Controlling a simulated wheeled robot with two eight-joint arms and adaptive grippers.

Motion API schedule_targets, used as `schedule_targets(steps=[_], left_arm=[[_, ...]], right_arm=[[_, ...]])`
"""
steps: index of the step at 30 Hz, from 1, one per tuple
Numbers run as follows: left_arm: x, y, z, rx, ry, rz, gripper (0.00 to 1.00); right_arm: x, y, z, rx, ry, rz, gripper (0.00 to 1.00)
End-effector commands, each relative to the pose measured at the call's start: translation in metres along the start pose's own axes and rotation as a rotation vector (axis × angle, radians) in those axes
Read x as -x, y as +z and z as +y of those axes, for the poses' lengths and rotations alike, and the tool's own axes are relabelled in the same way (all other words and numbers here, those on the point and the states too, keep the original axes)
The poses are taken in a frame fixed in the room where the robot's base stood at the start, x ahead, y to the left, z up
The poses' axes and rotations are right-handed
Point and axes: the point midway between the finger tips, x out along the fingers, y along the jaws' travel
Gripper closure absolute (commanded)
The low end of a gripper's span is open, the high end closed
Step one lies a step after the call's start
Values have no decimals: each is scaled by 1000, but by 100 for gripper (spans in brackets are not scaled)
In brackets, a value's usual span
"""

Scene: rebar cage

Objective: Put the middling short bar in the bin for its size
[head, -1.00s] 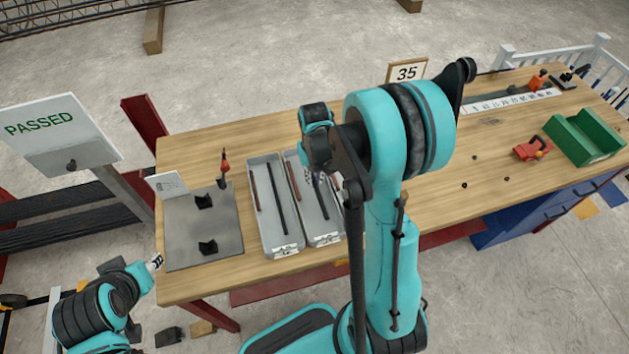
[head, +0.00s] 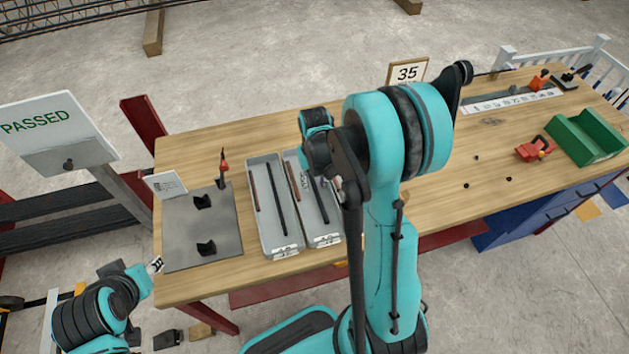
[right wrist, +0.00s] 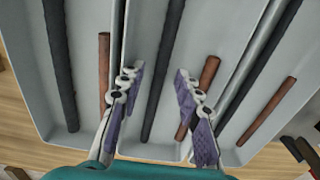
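Each holds a dark bar and a rusty bar. The right wrist view shows three compartments; the middle one holds a dark bar (right wrist: 165,70) and a short rusty bar (right wrist: 205,90). My right gripper (right wrist: 158,82) is open and empty above this compartment, the dark bar lying below between its fingers. In the head view my forearm hides most of that gripper. My left gripper (head: 157,265) is at the bench's front left corner, its fingers small.
A grey plate (head: 225,235) with black blocks lies left of the bins, by a small card (head: 166,185). A green tray (head: 585,138), a red tool (head: 534,149) and a marked scale (head: 510,101) are at the right. The bench between is mostly clear.

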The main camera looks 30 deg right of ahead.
Motion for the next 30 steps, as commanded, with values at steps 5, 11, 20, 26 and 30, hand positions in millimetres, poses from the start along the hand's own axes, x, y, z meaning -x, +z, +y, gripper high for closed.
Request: schedule_targets(steps=[5,11,20,26,30], left_arm=[[0,0,0,0,0,0,60],[10,-8,0,0,0,0,60],[30,-22,0,0,0,0,60],[39,-28,0,0,0,0,60],[41,-29,0,0,0,0,60]], right_arm=[[0,0,0,0,0,0,66],[13,0,0,0,0,0,66],[80,1,0,0,0,0,66],[117,0,0,0,0,0,66],[129,0,0,0,0,0,66]])
